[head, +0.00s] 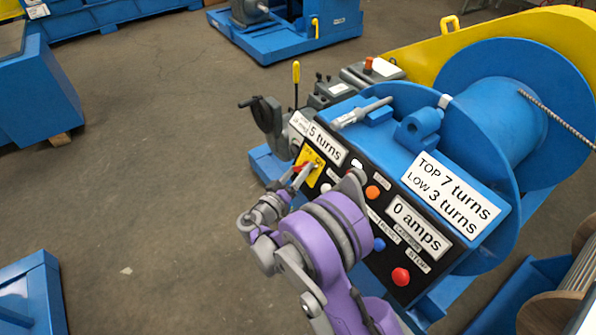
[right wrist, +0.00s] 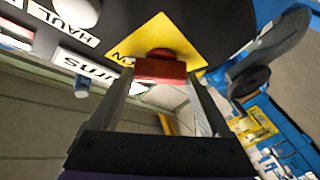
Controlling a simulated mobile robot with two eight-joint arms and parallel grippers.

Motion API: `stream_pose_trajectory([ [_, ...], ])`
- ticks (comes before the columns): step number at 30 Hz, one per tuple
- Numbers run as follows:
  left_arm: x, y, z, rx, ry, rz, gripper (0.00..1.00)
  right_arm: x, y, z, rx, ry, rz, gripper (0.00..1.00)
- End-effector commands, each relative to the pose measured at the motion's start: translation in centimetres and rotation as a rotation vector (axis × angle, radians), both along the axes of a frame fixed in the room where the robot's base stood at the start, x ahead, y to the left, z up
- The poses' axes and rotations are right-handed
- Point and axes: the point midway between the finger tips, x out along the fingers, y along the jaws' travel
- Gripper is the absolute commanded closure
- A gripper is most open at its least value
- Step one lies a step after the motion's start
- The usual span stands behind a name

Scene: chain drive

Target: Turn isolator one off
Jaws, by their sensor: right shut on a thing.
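The isolator is a red handle (head: 299,167) on a yellow plate (head: 312,178) at the left end of the black control panel. My right gripper (head: 304,174) reaches up to it from below and covers part of it. In the right wrist view the red handle (right wrist: 160,69) sits between the two fingertips of my right gripper (right wrist: 159,80), which is shut on it. The yellow plate (right wrist: 157,36) shows behind the handle there. Print on the plate is partly hidden, so I cannot read the switch position. My left gripper is not in view.
The panel carries a "5 turns" display (head: 325,144), a "0 amps" display (head: 418,225), an orange button (head: 373,192), a blue button (head: 379,244) and a red button (head: 401,277). A blue drum (head: 490,120) stands behind. A yellow-handled lever (head: 296,73) rises beyond. Open floor lies left.

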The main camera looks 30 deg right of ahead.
Motion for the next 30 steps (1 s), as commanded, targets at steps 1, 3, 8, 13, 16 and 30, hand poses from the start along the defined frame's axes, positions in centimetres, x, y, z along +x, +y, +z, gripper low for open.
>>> stream_pose_trajectory([
  [1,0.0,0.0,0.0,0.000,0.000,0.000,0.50,0.0,0.0,0.0,0.000,0.000,0.000,0.68],
  [3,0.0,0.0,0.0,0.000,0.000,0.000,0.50,0.0,0.0,0.0,0.000,0.000,0.000,0.74],
  [8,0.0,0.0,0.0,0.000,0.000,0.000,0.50,0.0,0.0,0.0,-0.001,0.011,0.005,0.74],
  [13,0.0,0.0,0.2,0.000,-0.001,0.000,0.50,-0.1,0.0,0.1,-0.004,0.056,0.029,0.74],
  [16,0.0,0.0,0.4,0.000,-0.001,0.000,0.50,-0.2,-0.1,0.2,-0.007,0.106,0.053,0.74],
  [30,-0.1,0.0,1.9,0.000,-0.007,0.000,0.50,-0.3,-0.3,0.6,-0.035,0.477,0.239,0.74],
])
